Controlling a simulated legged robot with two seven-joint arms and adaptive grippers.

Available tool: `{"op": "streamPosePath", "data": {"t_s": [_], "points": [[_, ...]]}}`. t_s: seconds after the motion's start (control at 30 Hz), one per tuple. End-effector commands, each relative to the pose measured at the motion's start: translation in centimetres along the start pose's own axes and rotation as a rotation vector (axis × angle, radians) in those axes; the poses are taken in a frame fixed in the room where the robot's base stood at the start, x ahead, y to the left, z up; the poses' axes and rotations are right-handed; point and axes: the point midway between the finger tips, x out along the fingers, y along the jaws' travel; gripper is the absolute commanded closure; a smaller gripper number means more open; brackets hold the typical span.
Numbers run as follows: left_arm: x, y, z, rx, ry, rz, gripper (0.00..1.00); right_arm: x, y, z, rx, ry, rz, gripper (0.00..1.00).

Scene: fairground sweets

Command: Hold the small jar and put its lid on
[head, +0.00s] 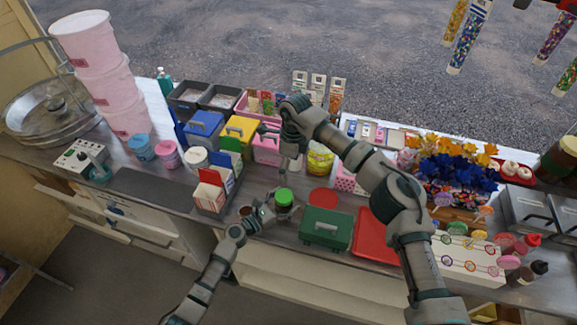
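A small dark jar with a bright green top (284,197) stands on the counter near its front edge, just right of my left gripper. My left gripper (262,214) is low over the counter, with its fingers around or beside a small round brown-topped thing (246,211); I cannot tell whether it grips this or the green-topped jar. A flat red disc (323,197), perhaps a lid, lies on the counter to the right. My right gripper (288,160) points down above and behind the green-topped jar; its fingertips are too small to read.
A green box (325,230) and a red tray (376,238) are right of the jar. A box of cartons (213,194) stands left. Coloured bins (240,130) are behind. Flowers (455,175) and lollipops (470,254) fill the right side.

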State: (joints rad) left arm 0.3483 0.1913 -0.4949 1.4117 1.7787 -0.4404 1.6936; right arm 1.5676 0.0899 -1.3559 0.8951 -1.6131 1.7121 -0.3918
Motion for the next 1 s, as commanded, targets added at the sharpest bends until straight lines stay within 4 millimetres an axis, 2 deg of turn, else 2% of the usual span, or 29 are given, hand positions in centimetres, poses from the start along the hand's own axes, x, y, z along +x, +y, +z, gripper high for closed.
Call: {"op": "streamPosePath", "data": {"t_s": [0.23, 0.37, 0.8, 1.0], "points": [[-0.1, 0.0, 0.0, 0.0, 0.0, 0.0, 0.1, 0.0, 0.0, 0.0, 0.0, 0.0, 0.0, 0.06], [-1.1, 0.0, -0.1, -0.001, 0.001, 0.001, 0.1, 0.0, 0.0, 0.0, 0.0, 0.0, 0.0, 0.06], [-9.7, 0.1, -0.2, -0.001, 0.002, 0.001, 0.1, 0.0, 0.0, 0.0, 0.0, 0.0, 0.0, 0.06], [-11.7, 0.2, -0.2, -0.002, 0.001, 0.001, 0.1, 0.1, -0.1, 0.0, 0.0, 0.0, 0.0, 0.06]]}}
